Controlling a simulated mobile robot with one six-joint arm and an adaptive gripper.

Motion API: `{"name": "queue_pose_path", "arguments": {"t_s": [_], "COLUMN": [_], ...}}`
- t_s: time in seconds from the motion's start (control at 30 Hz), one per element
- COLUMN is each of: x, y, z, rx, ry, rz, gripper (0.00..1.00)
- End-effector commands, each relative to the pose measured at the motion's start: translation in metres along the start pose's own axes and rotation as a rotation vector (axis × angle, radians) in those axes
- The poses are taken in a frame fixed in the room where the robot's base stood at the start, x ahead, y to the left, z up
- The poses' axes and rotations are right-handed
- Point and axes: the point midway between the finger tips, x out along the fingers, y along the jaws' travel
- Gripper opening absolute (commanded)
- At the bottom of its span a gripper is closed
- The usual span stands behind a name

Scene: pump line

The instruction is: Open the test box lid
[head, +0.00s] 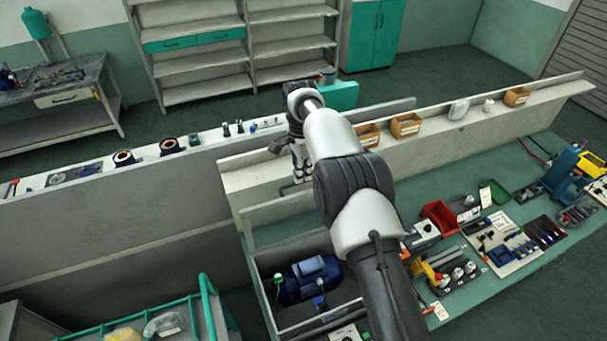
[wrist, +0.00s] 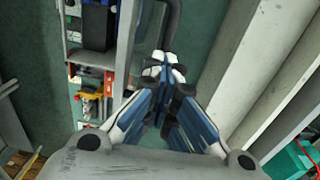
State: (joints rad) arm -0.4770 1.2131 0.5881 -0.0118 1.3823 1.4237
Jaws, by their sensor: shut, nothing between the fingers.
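The test box (head: 262,290) is a grey open-topped box at lower middle in the head view, with a blue pump (head: 312,275) inside. A grey panel (head: 290,212), which looks like its lid, stands upright along the far side; my arm hides part of it. My gripper (head: 300,178) is beyond the panel's top edge, shut and empty. In the wrist view the shut fingertips (wrist: 166,88) are beside a dark bent bar (wrist: 175,22), apparently the lid handle. I cannot tell whether they touch it.
A long ledge (head: 490,112) with small orange bins (head: 406,125) runs behind the green bench (head: 520,280). Tools, a red bin (head: 439,217) and trays crowd the bench to the right. A grey partition (head: 120,220) with parts on top is at left.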

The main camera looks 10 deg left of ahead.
Motion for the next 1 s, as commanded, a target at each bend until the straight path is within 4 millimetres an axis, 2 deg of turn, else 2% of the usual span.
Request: {"name": "queue_pose_path", "arguments": {"t_s": [0.03,0.43,1.0], "x": [0.0246,0.0246,0.0217], "y": [0.0101,0.0101,0.0090], "z": [0.0012,0.0010,0.0011], "rx": [-0.001,0.000,0.000], "ry": [-0.005,-0.005,-0.006], "rz": [0.045,0.045,0.040], "gripper": [0.02,0.29,0.30]}}
